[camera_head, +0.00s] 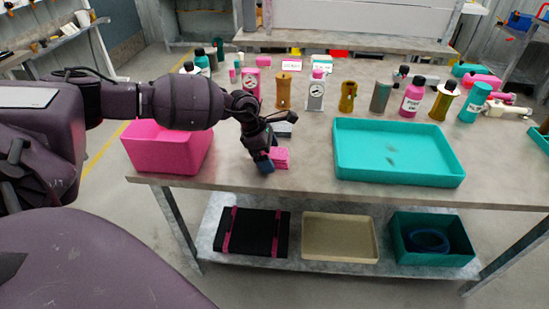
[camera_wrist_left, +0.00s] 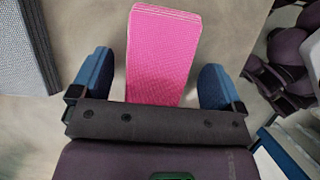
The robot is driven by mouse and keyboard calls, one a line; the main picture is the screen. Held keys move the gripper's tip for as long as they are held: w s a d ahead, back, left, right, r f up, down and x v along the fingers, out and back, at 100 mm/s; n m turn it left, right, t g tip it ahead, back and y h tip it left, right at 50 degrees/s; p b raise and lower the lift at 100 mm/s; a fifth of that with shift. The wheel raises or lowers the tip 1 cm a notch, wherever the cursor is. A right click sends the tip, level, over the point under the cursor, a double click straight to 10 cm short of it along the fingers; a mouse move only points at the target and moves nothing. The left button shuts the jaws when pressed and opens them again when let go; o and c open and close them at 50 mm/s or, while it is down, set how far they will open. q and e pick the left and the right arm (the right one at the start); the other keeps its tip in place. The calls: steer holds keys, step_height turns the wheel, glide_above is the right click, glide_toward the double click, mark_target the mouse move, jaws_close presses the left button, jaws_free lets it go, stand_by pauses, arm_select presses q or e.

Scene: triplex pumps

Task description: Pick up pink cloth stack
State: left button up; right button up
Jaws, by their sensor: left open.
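The pink cloth stack (camera_head: 281,158) lies on the worktable, near its front edge, between the pink bin and the teal tray. It also shows in the left wrist view (camera_wrist_left: 162,50) as a flat, layered pink block. My left gripper (camera_head: 264,163) is over the table beside the stack. In the left wrist view the two blue fingers of my left gripper (camera_wrist_left: 163,85) are spread apart, one on each side of the stack's near end, with gaps between them and the cloth. The near end of the stack is hidden behind the gripper body. My right gripper is not seen.
A pink bin (camera_head: 167,148) stands left of the stack, and a teal tray (camera_head: 398,180) lies to the right. A grey stack (camera_head: 283,129) sits just behind the cloth. Several bottles and gauges line the table's back. A lower shelf (camera_head: 211,224) holds trays.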

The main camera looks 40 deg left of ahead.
arm_select(q)
steer(key=shift+c, duration=0.7)
steer(key=c, duration=0.9)
steer(key=shift+r, duration=0.5)
step_height(320, 180, up, 19)
steer(key=shift+r+p, duration=0.1)
steer(key=shift+p, duration=1.1)
